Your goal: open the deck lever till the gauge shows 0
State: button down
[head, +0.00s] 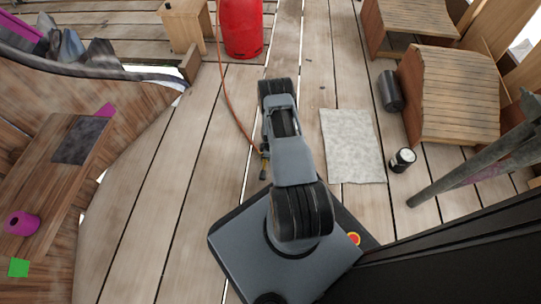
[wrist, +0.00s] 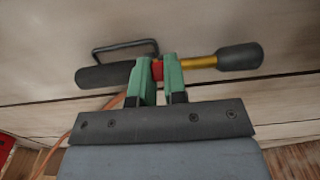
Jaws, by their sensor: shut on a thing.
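A hose-end fitting lies along the pale deck planks in the wrist view, with a black grip and wire loop at left, a red collar (wrist: 157,70), a yellow tube (wrist: 199,62) and a black end (wrist: 240,57) at right. It may be the deck lever; I cannot tell for sure. My gripper (wrist: 156,78) has its green fingers closed around the red collar. In the head view a small part of the fitting (head: 264,162) shows beside my arm, which hides my gripper. I see no readable gauge in either view.
An orange hose (head: 228,100) runs from near the red cylinder (head: 243,28) to the fitting. A grey mat (head: 352,146), a black jar (head: 403,160) and a dark cylinder (head: 390,91) lie at right. A curved wooden bench (head: 60,200) borders the left. Planks (head: 165,190) left of me are clear.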

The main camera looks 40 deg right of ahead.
jog(key=shift+a, duration=0.1)
jog(key=g+h, duration=0.1)
jog(key=w+a+g+h, duration=0.1)
jog(key=g+h, duration=0.1)
jog(key=shift+w+a+r+g+h, duration=0.3)
jog(key=shift+w+r+h, duration=0.05)
jog(key=shift+h, duration=0.05)
jog(key=shift+w+a+f+g+h, duration=0.1)
jog(key=shift+w+a+g+h, duration=0.2)
jog(key=shift+g+h, duration=0.35)
jog(key=shift+w+a+f+g+h, duration=0.1)
jog(key=shift+w+a+g+h, duration=0.15)
jog(key=shift+g+h, duration=0.35)
jog(key=shift+w+a+g+h, duration=0.25)
jog(key=shift+a+g+h, duration=0.05)
jog(key=shift+g+h, duration=0.35)
jog(key=c, duration=1.2)
grip_release()
jog(key=shift+o, duration=0.2)
